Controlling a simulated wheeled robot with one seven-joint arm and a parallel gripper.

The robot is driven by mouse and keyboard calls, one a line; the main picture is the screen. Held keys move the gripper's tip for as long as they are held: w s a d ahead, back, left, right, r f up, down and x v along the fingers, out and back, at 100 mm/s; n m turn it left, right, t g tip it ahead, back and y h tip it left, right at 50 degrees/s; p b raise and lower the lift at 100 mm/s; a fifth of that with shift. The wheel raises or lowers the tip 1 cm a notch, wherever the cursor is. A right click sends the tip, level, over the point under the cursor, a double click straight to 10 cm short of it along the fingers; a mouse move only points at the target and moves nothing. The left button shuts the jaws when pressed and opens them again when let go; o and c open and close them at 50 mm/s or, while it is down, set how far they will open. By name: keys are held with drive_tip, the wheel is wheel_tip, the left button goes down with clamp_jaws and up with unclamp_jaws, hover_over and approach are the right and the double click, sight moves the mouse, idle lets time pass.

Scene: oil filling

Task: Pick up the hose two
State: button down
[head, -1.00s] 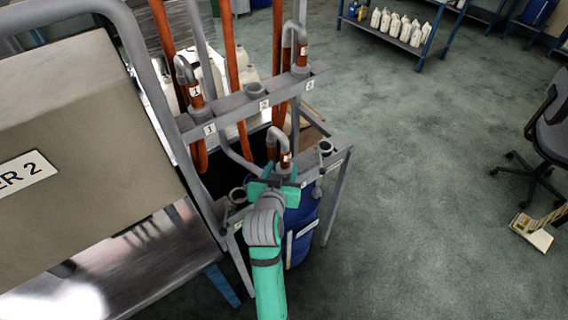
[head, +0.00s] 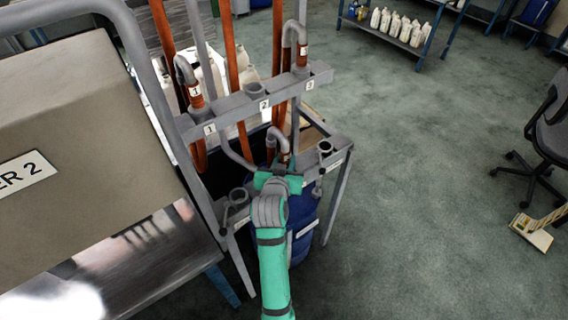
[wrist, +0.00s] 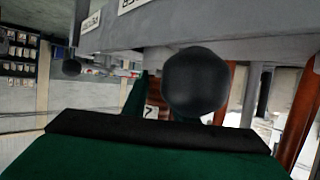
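Hose two (head: 279,139) has a bent grey nozzle and stands at the middle place of the lower grey bar. In the wrist view, a brown-red band with a partly covered white label (wrist: 150,113) shows between green finger parts. A dark rounded end (wrist: 195,80) hides much of that view. My gripper (head: 278,181) is at the nozzle's lower part, on the near side of the bar. A finger edge appears close against the band. The far finger is mostly hidden, so I cannot tell whether the grip is shut.
Hose one (head: 190,82) and hose three (head: 298,47) stand in the upper bar (head: 228,110); its holder 2 (head: 256,90) is empty. A blue barrel (head: 300,225) stands below. A large beige container (head: 80,130) is on the left. Open floor (head: 420,170) lies right.

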drive_tip(key=shift+r, duration=0.1)
wheel_tip(320, 180, up, 18)
drive_tip(key=shift+f, duration=0.1)
idle(0.5)
idle(0.8)
